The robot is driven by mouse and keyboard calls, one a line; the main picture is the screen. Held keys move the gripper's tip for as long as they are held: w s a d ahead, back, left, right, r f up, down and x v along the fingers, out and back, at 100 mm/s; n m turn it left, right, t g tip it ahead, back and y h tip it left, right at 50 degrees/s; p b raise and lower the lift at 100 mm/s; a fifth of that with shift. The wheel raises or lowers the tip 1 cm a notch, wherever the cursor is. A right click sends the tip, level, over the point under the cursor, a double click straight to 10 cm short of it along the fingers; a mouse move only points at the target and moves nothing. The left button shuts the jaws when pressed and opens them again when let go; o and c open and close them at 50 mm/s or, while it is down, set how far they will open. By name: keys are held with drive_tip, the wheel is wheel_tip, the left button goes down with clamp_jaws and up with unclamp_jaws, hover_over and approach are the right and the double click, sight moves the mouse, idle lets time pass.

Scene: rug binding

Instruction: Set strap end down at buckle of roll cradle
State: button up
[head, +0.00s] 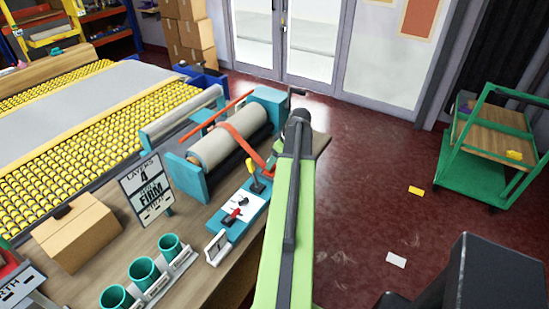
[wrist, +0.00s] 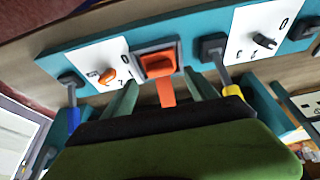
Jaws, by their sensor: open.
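The roll cradle (head: 192,182) has teal end blocks and holds a grey roll (head: 228,136) on the bench. An orange-red strap (head: 236,139) lies over the roll and runs down its near side, where my arm partly hides it. My gripper (wrist: 161,86) is open, one finger on each side of the strap end. I cannot tell whether the strap touches the buckle.
Levers with blue (wrist: 72,116) and yellow (wrist: 230,88) handles stick out either side of my gripper. White dial plates flank the buckle. The bench also holds a sign (head: 146,190), a cardboard box (head: 75,230) and teal cups (head: 143,272).

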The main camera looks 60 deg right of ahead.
drive_tip(key=p+v, duration=0.6)
drive_tip(key=v, duration=0.2)
drive_tip(key=shift+r, duration=0.3)
drive_tip(key=shift+s, duration=0.1)
